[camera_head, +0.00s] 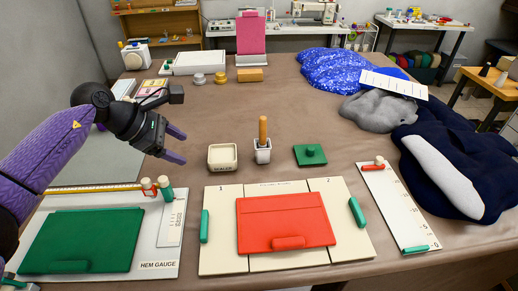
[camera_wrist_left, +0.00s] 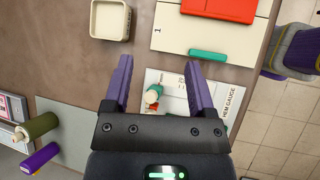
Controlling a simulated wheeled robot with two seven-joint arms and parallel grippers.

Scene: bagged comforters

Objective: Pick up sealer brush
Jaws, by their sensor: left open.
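The sealer brush (camera_head: 263,130) appears to be the upright wooden handle standing in a small white holder (camera_head: 263,152) near the middle of the table. Its lower end is hidden inside the holder. My left gripper (camera_head: 181,146) is open and empty, to the left of the brush, above the table. In the left wrist view its purple fingers (camera_wrist_left: 158,65) are spread, with the hem gauge board (camera_wrist_left: 165,82) below them. The brush does not show in that view. My right gripper is not in view.
A cream square dish (camera_head: 222,157) stands between my left gripper and the holder. A green pad with a knob (camera_head: 310,155) lies to the right. In front lies a panelled board (camera_head: 220,262) with a red folded piece (camera_head: 285,222). Bagged comforters (camera_head: 455,165) fill the right side.

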